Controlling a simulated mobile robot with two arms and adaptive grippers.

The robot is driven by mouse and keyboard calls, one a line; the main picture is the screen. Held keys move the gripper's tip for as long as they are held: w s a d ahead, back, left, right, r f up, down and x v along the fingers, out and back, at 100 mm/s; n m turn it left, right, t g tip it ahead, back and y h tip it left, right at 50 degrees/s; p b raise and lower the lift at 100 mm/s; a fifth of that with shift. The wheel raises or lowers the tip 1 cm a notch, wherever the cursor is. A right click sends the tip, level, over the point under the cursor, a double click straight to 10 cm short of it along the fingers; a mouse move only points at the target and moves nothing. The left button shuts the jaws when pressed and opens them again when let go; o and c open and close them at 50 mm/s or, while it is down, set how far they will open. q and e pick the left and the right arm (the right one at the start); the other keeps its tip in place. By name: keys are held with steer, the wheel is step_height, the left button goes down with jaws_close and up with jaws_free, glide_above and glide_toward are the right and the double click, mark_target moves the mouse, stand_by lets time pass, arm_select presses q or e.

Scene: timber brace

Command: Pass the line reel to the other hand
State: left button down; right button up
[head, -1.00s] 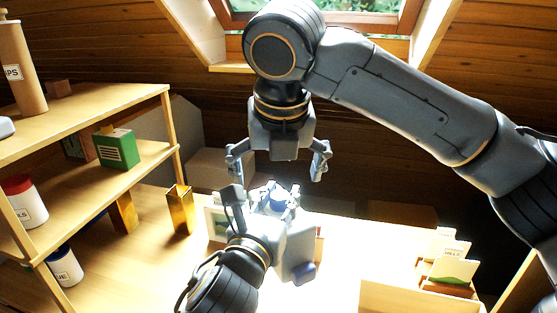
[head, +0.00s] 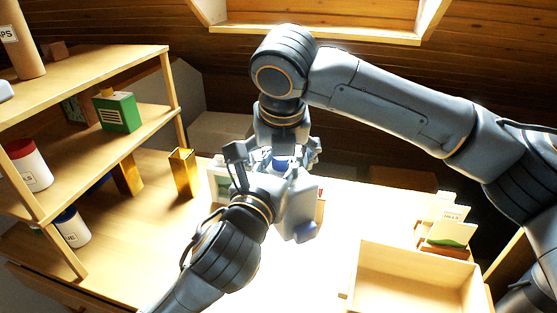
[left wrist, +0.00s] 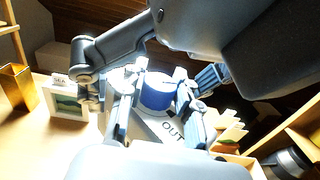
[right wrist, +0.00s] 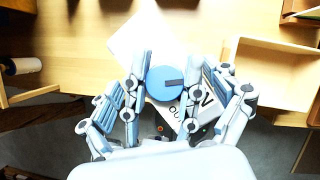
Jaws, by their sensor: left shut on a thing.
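The line reel is a blue round drum (head: 281,163). In the left wrist view it (left wrist: 157,92) sits between the fingers of my left gripper (left wrist: 158,104), which is shut on it. My right gripper (head: 283,152) has come down from above over the reel. In the right wrist view the blue reel face (right wrist: 168,83) lies between the fingers of my right gripper (right wrist: 176,86), which look open, spread to both sides. In the head view the two grippers overlap and hide most of the reel.
A shelf (head: 90,145) with a green box (head: 116,112) and jars stands at the left. An open wooden tray (head: 412,285) is at the right front. A card reading "OUT" (left wrist: 172,129) lies below the reel.

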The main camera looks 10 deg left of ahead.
steer(key=c, duration=0.8)
steer(key=shift+c, duration=0.2)
steer(key=o, duration=1.3)
steer(key=shift+s+a, duration=0.1)
steer(key=shift+o, duration=0.2)
